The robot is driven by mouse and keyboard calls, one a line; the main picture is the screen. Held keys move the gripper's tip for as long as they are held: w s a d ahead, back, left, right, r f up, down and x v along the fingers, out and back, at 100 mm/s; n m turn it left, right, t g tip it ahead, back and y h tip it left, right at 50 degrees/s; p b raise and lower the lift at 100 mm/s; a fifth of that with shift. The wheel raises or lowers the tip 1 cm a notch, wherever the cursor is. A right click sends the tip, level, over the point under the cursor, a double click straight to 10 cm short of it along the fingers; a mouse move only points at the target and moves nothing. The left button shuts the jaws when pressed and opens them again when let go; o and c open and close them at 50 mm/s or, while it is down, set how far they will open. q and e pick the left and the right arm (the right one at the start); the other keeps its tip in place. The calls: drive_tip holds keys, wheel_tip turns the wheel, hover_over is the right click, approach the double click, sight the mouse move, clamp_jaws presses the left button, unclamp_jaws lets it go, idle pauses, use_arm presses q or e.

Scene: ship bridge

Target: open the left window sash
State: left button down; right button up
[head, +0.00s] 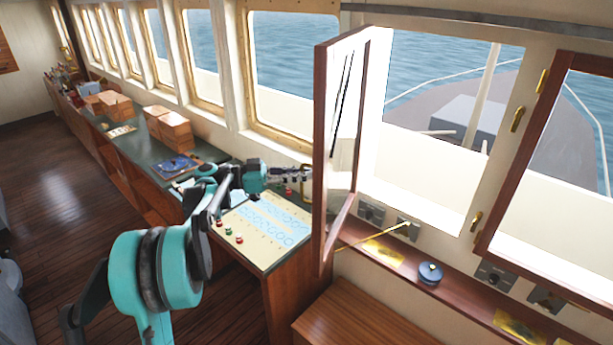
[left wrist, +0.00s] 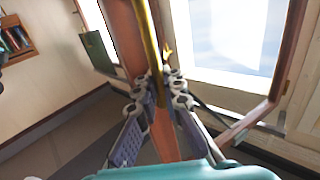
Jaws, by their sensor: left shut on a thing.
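The left window sash (head: 323,150), a red-brown wooden frame with glass, stands swung inward, nearly edge-on in the head view, leaving its window opening (head: 440,100) clear. My left gripper (head: 305,175) reaches in from the left to the sash's near side. It is shut on the brass handle (left wrist: 148,40) of the sash, which runs between its fingers (left wrist: 165,88) in the left wrist view. The sash's wooden edge (left wrist: 122,32) shows right behind the handle. My right gripper is not in view.
A brass rod (head: 372,237) juts over the sill below the sash. A round blue object (head: 430,272) sits on the wooden sill (head: 465,294). Another wooden sash (head: 522,150) is at right. A console (head: 262,230) with buttons lies below my left arm.

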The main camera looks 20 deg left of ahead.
use_arm(q)
drive_tip(key=c, duration=1.9)
unclamp_jaws()
drive_tip(key=shift+s, duration=0.15)
drive_tip(key=v, duration=1.2)
drive_tip(key=shift+r, duration=0.1)
